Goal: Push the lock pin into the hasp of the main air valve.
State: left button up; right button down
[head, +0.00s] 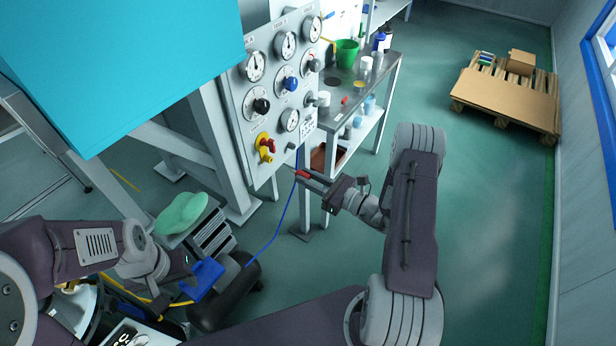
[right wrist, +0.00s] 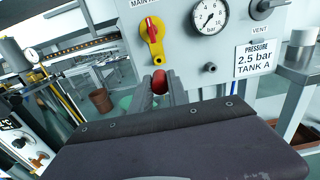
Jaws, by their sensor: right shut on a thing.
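The main air valve is a yellow plate with a red handle (head: 266,147) low on the grey gauge panel; in the right wrist view it is above my gripper (right wrist: 152,35). My right gripper (head: 304,175) is shut on a small red thing, seen between its fingers (right wrist: 160,83), probably the lock pin's head. It is in front of the panel, below and right of the valve, apart from it. The pin's shaft and the hasp's hole cannot be made out. My left gripper (head: 182,282) is low at the left, near a blue block (head: 204,279); its fingers are unclear.
The gauge panel (head: 243,120) carries several gauges and knobs. A steel bench (head: 384,72) with a green bucket (head: 347,53) stands behind it to the right. A dark tank (head: 222,304) with a blue hose is below. Open floor lies to the right.

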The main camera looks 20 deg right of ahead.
aim_at(296, 172)
jog(key=shift+w+d+f, duration=0.1)
jog(key=shift+f, duration=0.05)
jog(key=shift+a+r, duration=0.2)
jog(key=shift+a, duration=0.2)
jog(key=shift+w+a, duration=0.2)
jog(key=shift+a, duration=0.05)
jog(key=x, duration=0.3)
jog(key=shift+w+d+f, duration=0.1)
jog(key=shift+d, duration=0.05)
jog(key=shift+w+a, duration=0.5)
jog(key=shift+a, duration=0.05)
jog(key=shift+w, duration=0.1)
jog(key=shift+b, duration=0.3)
jog(key=shift+b+x, duration=0.3)
jog(key=shift+x, duration=1.3)
jog(key=c, duration=1.2)
grip_release()
